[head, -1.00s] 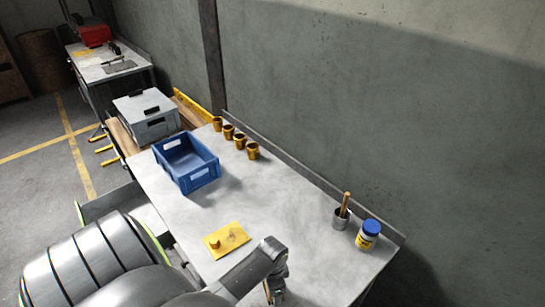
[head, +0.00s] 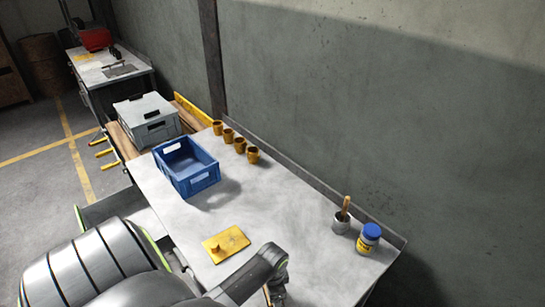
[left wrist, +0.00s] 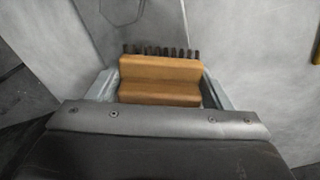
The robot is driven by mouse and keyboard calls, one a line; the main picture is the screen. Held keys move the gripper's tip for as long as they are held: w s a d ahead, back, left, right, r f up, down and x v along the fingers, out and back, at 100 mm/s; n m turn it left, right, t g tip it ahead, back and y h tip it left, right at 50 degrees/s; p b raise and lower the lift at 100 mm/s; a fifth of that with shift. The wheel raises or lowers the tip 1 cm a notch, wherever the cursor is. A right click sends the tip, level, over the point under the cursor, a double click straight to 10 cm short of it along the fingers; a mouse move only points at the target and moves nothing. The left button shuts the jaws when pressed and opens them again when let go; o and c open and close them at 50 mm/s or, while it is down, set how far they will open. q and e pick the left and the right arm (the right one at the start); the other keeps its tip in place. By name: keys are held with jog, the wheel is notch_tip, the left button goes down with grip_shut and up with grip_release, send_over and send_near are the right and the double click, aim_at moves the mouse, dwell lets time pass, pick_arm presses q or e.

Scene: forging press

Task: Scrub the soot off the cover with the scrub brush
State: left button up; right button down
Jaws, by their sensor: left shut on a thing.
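The cover (head: 230,241) is a flat yellow plate with a small knob, lying on the grey workbench near its front edge. Dark soot specks show on it. My left gripper (head: 276,294) is at the bottom of the head view, to the right of the cover and apart from it. In the left wrist view it is shut on the scrub brush (left wrist: 160,80), a brown wooden block with dark bristles along its far side. A sliver of yellow shows at that view's right edge. In the head view the brush is mostly hidden. My right gripper is not in view.
The workbench (head: 300,235) also holds a blue crate (head: 190,175), several small yellow cups (head: 240,145), a metal pot with a wooden-handled tool (head: 342,222) and a blue-lidded jar (head: 368,238). The bench middle is clear. A wall runs along the back.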

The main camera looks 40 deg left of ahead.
aim_at(262, 306)
pick_arm(q)
jog(key=shift+f+b, duration=0.35)
jog(key=shift+f, duration=0.35)
jog(key=shift+s+a+r+p, duration=0.15)
jog(key=shift+s+p, duration=0.45)
jog(key=shift+s, duration=0.25)
jog(key=shift+s+a, duration=0.2)
jog(key=shift+s, duration=0.9)
jog(key=shift+f, duration=0.2)
jog(key=shift+w+d+f, duration=0.1)
jog(key=shift+w+d, duration=0.1)
jog(key=shift+w, duration=0.7)
jog(key=shift+w+d, duration=0.2)
jog(key=shift+w, duration=0.7)
jog(key=shift+c, duration=0.3)
jog(key=shift+w+r, duration=0.2)
jog(key=shift+r, duration=0.5)
jog(key=shift+a+r, duration=0.1)
jog(key=shift+r, duration=2.2)
